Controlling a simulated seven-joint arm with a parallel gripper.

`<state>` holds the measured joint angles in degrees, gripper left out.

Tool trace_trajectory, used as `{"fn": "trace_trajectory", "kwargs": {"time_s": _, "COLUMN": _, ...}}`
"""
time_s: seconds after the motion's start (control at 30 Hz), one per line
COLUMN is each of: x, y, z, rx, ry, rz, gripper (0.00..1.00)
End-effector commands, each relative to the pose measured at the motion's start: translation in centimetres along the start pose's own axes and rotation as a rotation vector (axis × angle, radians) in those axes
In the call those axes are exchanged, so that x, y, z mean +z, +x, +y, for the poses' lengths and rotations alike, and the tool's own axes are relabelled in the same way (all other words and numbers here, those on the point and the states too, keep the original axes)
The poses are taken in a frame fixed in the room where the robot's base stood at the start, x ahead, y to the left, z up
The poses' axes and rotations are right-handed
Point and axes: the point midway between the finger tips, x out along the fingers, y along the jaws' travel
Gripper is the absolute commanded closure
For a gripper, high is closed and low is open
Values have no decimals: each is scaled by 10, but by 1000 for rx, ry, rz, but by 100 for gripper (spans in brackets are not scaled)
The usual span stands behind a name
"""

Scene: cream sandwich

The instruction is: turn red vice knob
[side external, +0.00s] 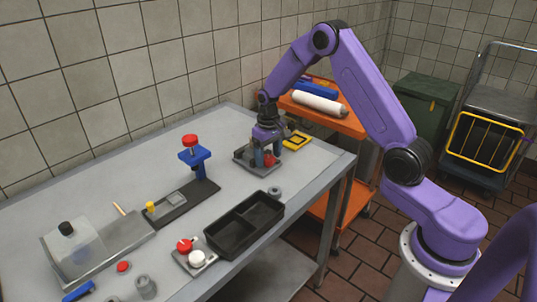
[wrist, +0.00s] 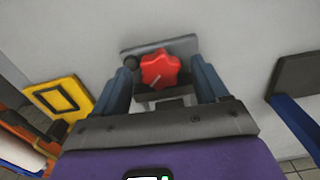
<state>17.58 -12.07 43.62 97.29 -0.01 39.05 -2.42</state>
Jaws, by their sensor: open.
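The red vice knob (wrist: 160,69) is a lobed red knob with a pale mark on its face, on a small grey base plate (wrist: 150,48) in the wrist view. In the side view the red knob (side external: 269,160) shows low between the fingers, above its dark base plate (side external: 246,161). My gripper (wrist: 165,88) is open, with one blue finger on each side of the knob. A gap shows between the knob and each finger in the wrist view. The lower part of the vice is partly hidden by my gripper.
A yellow-framed black pad (side external: 297,140) lies close to the right of the vice. A blue stand with a red top (side external: 193,155) is to the left. An orange cart (side external: 335,118) stands beyond the table's far end.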

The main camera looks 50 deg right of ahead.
Motion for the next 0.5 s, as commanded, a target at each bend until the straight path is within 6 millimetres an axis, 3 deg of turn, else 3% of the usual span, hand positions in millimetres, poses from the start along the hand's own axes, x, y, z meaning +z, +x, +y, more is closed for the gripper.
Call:
{"fn": "trace_trajectory", "kwargs": {"time_s": 0.13, "x": 0, "y": 0, "z": 0, "rx": 0, "ry": 0, "rz": 0, "gripper": 27}}
{"fn": "trace_trajectory", "kwargs": {"time_s": 0.17, "x": 0, "y": 0, "z": 0, "rx": 0, "ry": 0, "rz": 0, "gripper": 33}}
{"fn": "trace_trajectory", "kwargs": {"time_s": 0.3, "x": 0, "y": 0, "z": 0, "rx": 0, "ry": 0, "rz": 0, "gripper": 79}}
{"fn": "trace_trajectory", "kwargs": {"time_s": 0.33, "x": 0, "y": 0, "z": 0, "rx": 0, "ry": 0, "rz": -1, "gripper": 83}}
{"fn": "trace_trajectory", "kwargs": {"time_s": 0.5, "x": 0, "y": 0, "z": 0, "rx": 0, "ry": 23, "rz": -1, "gripper": 83}}
